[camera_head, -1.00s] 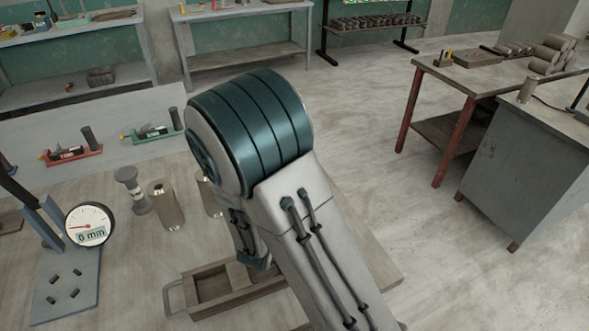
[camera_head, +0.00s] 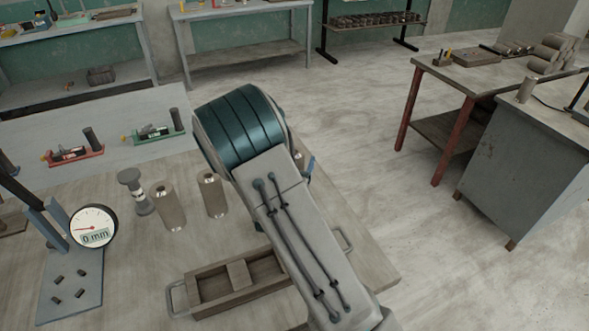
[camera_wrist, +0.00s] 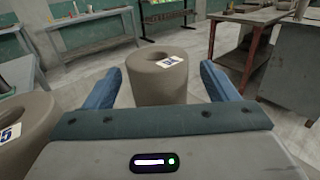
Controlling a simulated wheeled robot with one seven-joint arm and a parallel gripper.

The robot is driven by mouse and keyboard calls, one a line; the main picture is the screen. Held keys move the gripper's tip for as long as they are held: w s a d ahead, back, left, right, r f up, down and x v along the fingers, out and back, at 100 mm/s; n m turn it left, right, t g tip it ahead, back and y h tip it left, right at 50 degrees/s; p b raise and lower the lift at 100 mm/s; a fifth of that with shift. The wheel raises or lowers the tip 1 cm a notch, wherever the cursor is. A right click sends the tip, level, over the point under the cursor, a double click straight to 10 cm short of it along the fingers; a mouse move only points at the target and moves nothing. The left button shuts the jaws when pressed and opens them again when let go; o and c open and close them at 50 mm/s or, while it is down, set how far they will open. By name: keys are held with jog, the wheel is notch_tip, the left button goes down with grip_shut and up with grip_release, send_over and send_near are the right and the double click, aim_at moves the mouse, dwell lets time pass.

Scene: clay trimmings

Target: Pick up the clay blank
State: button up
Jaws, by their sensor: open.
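A clay blank (camera_wrist: 158,90), a grey-brown upright cylinder with a hole in its top and a white number label, stands straight ahead in the wrist view. My gripper (camera_wrist: 163,72) is open, with one blue finger on each side of this blank in the picture. I cannot tell how deep the fingers reach around it. A second, similar blank (camera_wrist: 22,130) is close at the left, partly cut off. In the head view, two upright cylinders (camera_head: 168,206) (camera_head: 213,193) stand on the table.
A wooden tray (camera_head: 205,309) with compartments and side handles lies at the table's front. A dial gauge (camera_head: 93,227) stands on the left, beside a grey spool-shaped piece (camera_head: 136,190). Red (camera_head: 75,155) and green (camera_head: 152,134) tool holders sit behind. Open floor lies beyond the table's right edge.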

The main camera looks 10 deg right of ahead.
jog(key=x, duration=0.3)
jog(key=shift+w+f+p, duration=0.15)
jog(key=shift+f+p, duration=0.05)
jog(key=shift+p, duration=0.1)
jog(key=c, duration=1.5)
jog(key=shift+r, duration=0.15)
